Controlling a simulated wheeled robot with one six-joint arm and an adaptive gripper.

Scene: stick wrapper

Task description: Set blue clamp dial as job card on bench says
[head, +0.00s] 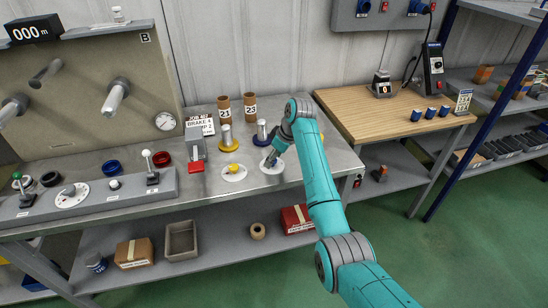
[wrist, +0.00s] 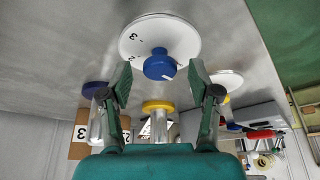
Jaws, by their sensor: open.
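The blue clamp dial is a white disc (wrist: 145,38) with a blue knob (wrist: 159,66) in the wrist view. Digits, including a 3, show on its left side; a light mark on the knob points to the lower right. In the head view the disc (head: 272,168) lies on the bench, its knob hidden by my gripper (head: 270,160). In the wrist view my gripper (wrist: 160,82) is open, its fingers either side of the knob with visible gaps. The job card (head: 199,123) stands behind, partly hidden; its "BRAKE 4" line reads, but the clamp number is unclear.
A yellow-knobbed dial (head: 234,173) sits just left. Posts with yellow (head: 226,143) and blue (head: 262,139) bases stand behind, with brown cylinders (head: 250,106) further back. A grey block with a red part (head: 195,160) stands left. The wooden table (head: 385,120) is to the right.

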